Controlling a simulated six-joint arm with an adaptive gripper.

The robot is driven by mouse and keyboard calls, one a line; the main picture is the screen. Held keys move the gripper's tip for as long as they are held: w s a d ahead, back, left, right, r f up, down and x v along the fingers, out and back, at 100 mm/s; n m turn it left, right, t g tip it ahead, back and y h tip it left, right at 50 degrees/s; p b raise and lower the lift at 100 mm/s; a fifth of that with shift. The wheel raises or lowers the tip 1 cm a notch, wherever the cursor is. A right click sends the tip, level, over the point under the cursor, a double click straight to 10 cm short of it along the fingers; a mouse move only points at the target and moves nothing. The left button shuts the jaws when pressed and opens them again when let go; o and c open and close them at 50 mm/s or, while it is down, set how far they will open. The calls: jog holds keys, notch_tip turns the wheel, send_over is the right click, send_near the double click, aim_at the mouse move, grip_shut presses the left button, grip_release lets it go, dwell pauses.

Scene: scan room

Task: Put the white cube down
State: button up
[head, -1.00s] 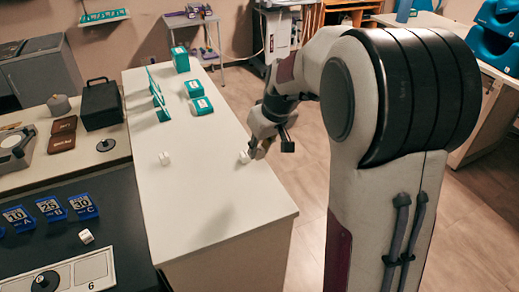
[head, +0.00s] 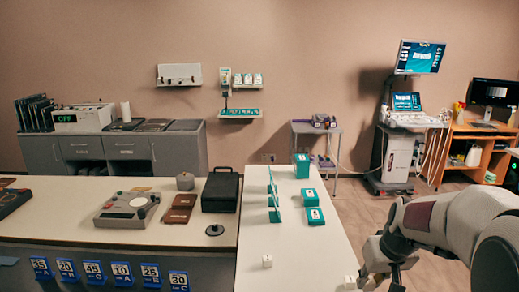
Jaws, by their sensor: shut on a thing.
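My gripper (head: 361,281) is low at the right edge of the white table (head: 316,246), near the bottom of the head view. It is shut on a white cube (head: 349,282), which shows just left of the fingers. Part of this cube is hidden by the fingers, and I cannot tell whether it touches the tabletop. A second white cube (head: 267,260) stands on the same table to the left, apart from my gripper.
Teal boxes (head: 314,216) and upright teal panels (head: 273,195) stand farther back on the white table. A black case (head: 220,191) and a grey device (head: 127,209) sit on the counter at left. The tabletop between the two cubes is clear.

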aim_at(363, 290)
jog(key=shift+s+d+f+m+h, duration=0.15)
jog(key=shift+s+d+m+h, duration=0.1)
jog(key=shift+m, duration=0.3)
jog(key=shift+s+d+f+m+h, duration=0.15)
jog(key=shift+d+m, duration=0.1)
jog(key=shift+m, duration=0.3)
jog(key=shift+s+f+m, duration=0.1)
jog(key=shift+s+m, duration=0.15)
jog(key=shift+m, duration=0.25)
jog(key=shift+s+a+m+h, duration=0.2)
jog(key=shift+m+h, duration=0.1)
jog(key=shift+m, duration=0.1)
jog(key=shift+s+a+f+m, duration=0.15)
jog(key=shift+a+m, duration=0.35)
jog(key=shift+a, duration=0.25)
jog(key=shift+s+a+h, duration=0.15)
jog(key=shift+a+h, duration=0.15)
jog(key=shift+a, duration=0.5)
jog(key=a+r+n, duration=0.1)
jog(key=a, duration=0.7)
jog(key=shift+s, duration=0.15)
jog(key=shift+d, duration=0.1)
